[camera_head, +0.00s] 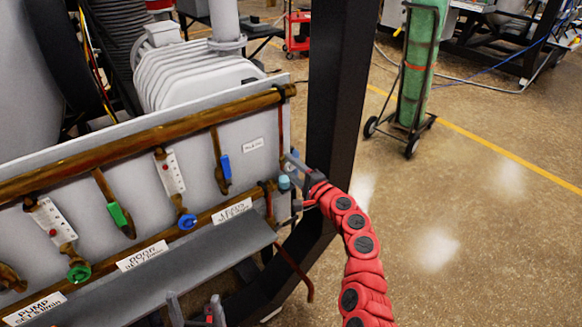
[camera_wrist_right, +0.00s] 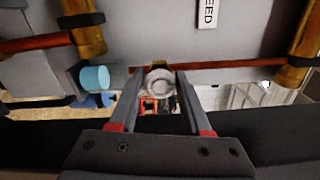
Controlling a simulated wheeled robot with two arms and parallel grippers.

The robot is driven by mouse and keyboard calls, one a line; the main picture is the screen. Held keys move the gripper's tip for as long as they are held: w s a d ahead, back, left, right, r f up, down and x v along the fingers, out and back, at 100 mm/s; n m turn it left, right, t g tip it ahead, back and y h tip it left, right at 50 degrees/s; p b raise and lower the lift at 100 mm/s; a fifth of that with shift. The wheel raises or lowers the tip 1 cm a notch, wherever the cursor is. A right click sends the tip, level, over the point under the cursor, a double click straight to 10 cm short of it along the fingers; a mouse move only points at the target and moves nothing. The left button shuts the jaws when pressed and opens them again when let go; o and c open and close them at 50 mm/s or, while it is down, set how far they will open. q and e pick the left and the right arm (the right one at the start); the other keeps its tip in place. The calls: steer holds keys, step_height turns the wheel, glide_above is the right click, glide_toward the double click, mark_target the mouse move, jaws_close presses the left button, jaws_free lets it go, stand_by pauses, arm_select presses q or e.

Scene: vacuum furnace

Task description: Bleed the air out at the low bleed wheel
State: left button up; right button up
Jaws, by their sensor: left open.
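A small round grey wheel (camera_wrist_right: 159,83), which I take to be the low bleed wheel, sits between the fingertips of my right gripper (camera_wrist_right: 158,80) in the right wrist view. Both fingers lie against its sides. In the head view my right gripper (camera_head: 291,178) is at the right end of the manifold, where the wheel is hidden. A small label ending in "EED" (camera_wrist_right: 208,12) is on the panel above; the label (camera_head: 253,144) also shows in the head view. My left gripper (camera_head: 196,310) is open and empty at the bottom, in front of the grey ledge.
Beside the wheel is a teal cap (camera_wrist_right: 94,79). Copper pipes (camera_head: 150,140) with green and blue valve handles run along the panel. A grey ledge (camera_head: 190,265) juts out below. A dark post (camera_head: 335,90) stands close behind my right arm.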

steer(key=o, duration=0.4)
steer(key=v, duration=1.7)
steer(key=shift+s+d, duration=0.15)
